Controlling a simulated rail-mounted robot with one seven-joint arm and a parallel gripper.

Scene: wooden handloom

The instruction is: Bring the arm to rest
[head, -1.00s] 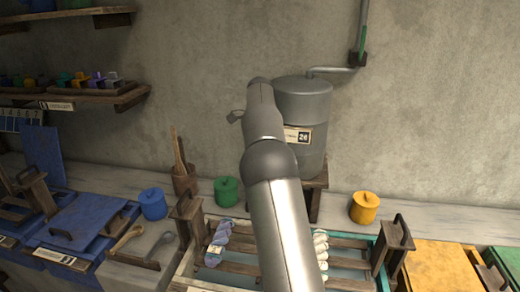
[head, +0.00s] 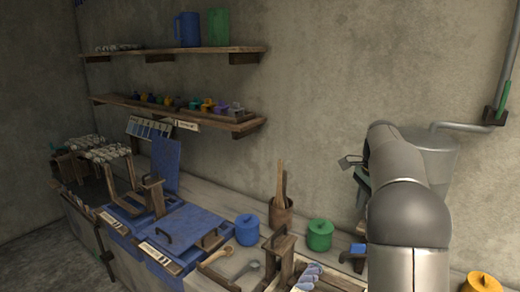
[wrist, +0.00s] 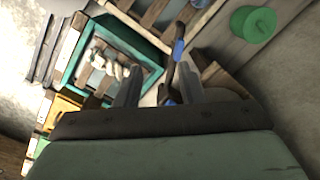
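My arm rises at the right of the head view, in front of the grey tank, and bends at its rounded joint. My gripper (wrist: 158,75) points down over the counter in the wrist view. Its two grey fingers stand apart, and I see nothing held between them. In the head view the gripper is partly hidden behind my arm. Beyond the fingers lie a teal-rimmed frame (wrist: 151,63) with pale skeins (wrist: 112,65) in it and a small blue item (wrist: 178,50). The fingers appear clear of these.
A grey tank (head: 438,155) stands behind my arm. Green (head: 320,234), blue (head: 247,228) and yellow (head: 482,283) lidded pots and a wooden utensil holder (head: 281,213) line the counter. Shelves (head: 180,56) hang on the back wall. Blue lidded vats (head: 180,228) stand to the left.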

